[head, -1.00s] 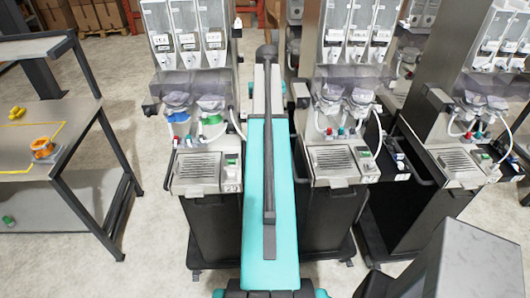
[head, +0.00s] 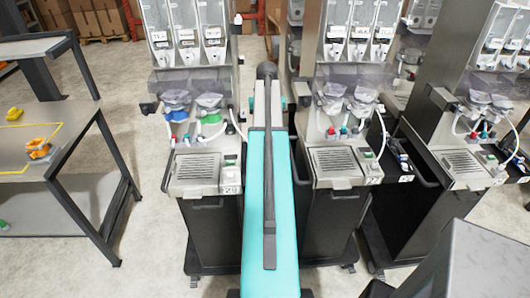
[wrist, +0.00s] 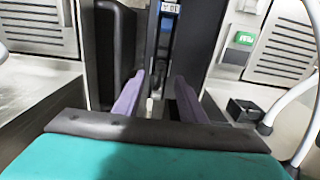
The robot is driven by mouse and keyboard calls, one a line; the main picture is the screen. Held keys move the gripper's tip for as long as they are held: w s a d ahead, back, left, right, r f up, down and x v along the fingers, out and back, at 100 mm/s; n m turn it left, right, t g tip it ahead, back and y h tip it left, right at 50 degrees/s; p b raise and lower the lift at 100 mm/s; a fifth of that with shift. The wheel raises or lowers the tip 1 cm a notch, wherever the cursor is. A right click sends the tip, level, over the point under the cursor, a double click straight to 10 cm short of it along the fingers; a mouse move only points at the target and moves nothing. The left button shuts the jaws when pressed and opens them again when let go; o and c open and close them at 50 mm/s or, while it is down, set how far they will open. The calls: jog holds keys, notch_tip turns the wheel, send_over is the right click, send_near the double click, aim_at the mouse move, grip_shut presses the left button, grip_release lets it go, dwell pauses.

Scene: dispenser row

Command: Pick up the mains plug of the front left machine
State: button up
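The front left machine (head: 196,172) stands left of my arm in the head view, with a grey drip tray and blue and green outlets. I cannot make out its mains plug for certain in either view. In the wrist view my gripper (wrist: 158,98) shows two purple fingers, apart. A small pale thing (wrist: 150,104) shows in the gap between them, too small to identify; I see nothing gripped. In the head view my gripper is hidden behind my own arm.
Another machine (head: 340,165) stands close to the right of my arm, with a third (head: 468,168) farther right. A narrow dark gap separates machine bodies in the wrist view. A small black box (wrist: 243,110) lies near a white tube. A workbench (head: 100,105) stands at the left.

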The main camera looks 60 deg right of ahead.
jog(key=shift+f, duration=0.15)
jog(key=shift+f+b, duration=1.85)
jog(key=shift+f, duration=0.65)
grip_shut()
